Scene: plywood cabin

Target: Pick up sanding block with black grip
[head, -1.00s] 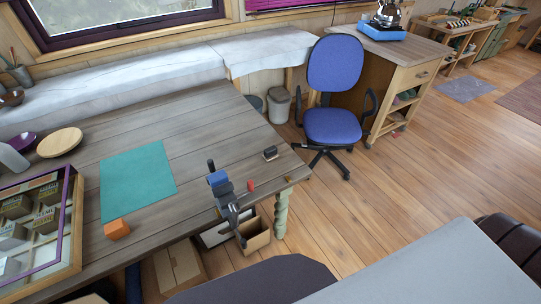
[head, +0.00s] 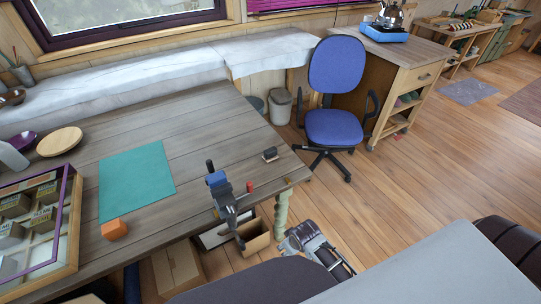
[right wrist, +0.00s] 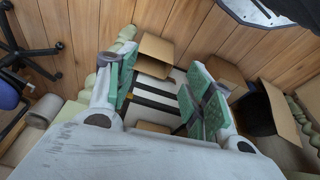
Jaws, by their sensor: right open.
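The sanding block with the black grip (head: 270,154) lies on the wooden table (head: 215,115) near its right end in the head view. It looks small, with a dark top and a lighter base. My right gripper (head: 299,237) is beyond the table's front right corner, apart from the block, over the floor. In the right wrist view my right gripper (right wrist: 160,92) shows two green-padded fingers spread wide with nothing between them. The block is not visible in the wrist view. My left gripper is not in view.
A blue-grey vise (head: 220,188) and a small red piece (head: 249,187) stand at the table's front edge, left of the block. An orange block (head: 114,229) and a teal mat (head: 137,181) lie farther left. A blue chair (head: 333,125) stands beyond the table's right end.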

